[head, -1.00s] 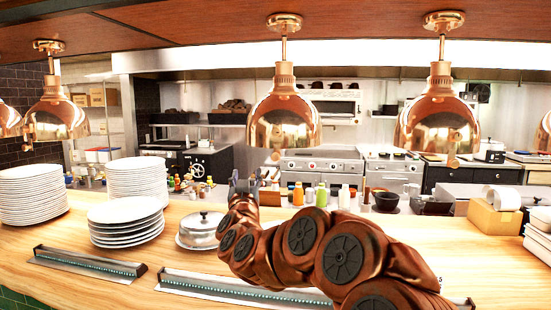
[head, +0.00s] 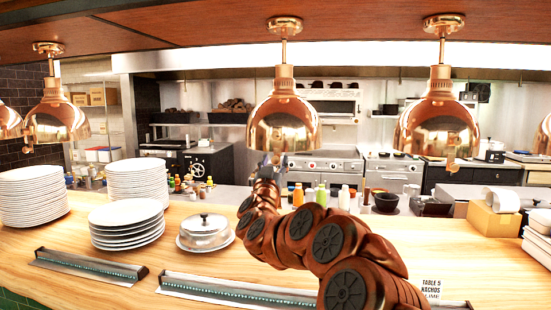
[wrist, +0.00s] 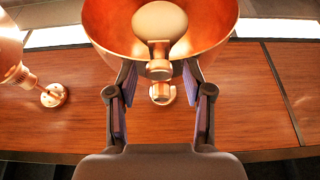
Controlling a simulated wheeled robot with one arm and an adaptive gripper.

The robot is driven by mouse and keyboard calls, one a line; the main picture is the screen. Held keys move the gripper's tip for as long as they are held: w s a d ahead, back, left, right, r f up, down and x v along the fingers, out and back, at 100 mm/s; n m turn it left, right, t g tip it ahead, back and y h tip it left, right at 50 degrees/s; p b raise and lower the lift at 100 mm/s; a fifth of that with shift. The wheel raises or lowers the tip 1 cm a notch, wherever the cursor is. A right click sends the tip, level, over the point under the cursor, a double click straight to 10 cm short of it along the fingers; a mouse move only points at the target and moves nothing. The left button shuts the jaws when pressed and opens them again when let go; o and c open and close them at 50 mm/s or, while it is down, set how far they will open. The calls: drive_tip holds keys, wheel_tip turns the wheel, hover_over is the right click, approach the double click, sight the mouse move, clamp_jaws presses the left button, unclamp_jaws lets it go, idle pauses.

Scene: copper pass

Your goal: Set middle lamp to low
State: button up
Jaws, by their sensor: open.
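The middle lamp (head: 284,124) is a copper heat lamp hanging from the wooden ceiling panel over the counter. My gripper (head: 271,162) is just under its rim in the head view, with the arm reaching up from the lower right. In the wrist view I look up into the lamp's shade (wrist: 103,25), with a pale bulb (wrist: 160,19) inside. A small round copper knob (wrist: 159,69) on a stem hangs below the bulb. My open gripper (wrist: 159,76) has a finger on each side of the knob, with gaps visible. Knob contact and the lamp's setting cannot be told.
Similar copper lamps hang left (head: 55,122) and right (head: 438,125). On the wooden counter (head: 185,262) stand plate stacks (head: 125,225), a lidded silver dish (head: 204,234) and metal ticket rails (head: 88,266). A ticket (head: 432,287) stands at right. Bottles (head: 321,196) stand behind my arm.

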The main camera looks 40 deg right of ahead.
drive_tip(key=shift+x, duration=0.8)
drive_tip(key=shift+c, duration=0.2)
clamp_jaws()
